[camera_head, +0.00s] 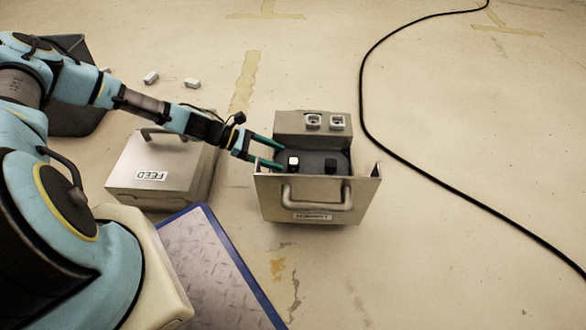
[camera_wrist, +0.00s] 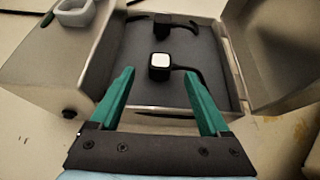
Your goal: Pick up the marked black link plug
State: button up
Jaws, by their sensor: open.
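The marked black link plug (camera_head: 293,162) has a white top face and stands in the dark-floored open metal box (camera_head: 265,205). In the wrist view the marked plug (camera_wrist: 160,66) sits just beyond and between the fingertips, with a dark cable running off to its right. A second, plain black plug (camera_head: 331,166) stands right of it in the head view; it also shows farther off in the wrist view (camera_wrist: 162,27). My gripper (camera_head: 281,156) is open and empty, reaching into the box from the left; its green fingers (camera_wrist: 160,88) touch neither plug.
The box has raised walls, a front handle (camera_head: 318,207) and two grey sockets (camera_head: 313,121) on its back ledge. A closed metal case labelled FEED (camera_head: 125,175) stands left. A black cable (camera_head: 378,145) curves across the floor at right. Small white blocks (camera_head: 151,77) lie at upper left.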

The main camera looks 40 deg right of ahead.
aim_at(291, 161)
jog(key=b+x, duration=0.3)
jog(key=x, duration=0.2)
jog(key=shift+s+d+f, duration=0.15)
jog(key=shift+s+f, duration=0.05)
jog(key=shift+s, duration=0.05)
jog(key=shift+s+d, duration=0.2)
jog(key=shift+d, duration=0.15)
jog(key=shift+c, duration=0.2)
grip_shut()
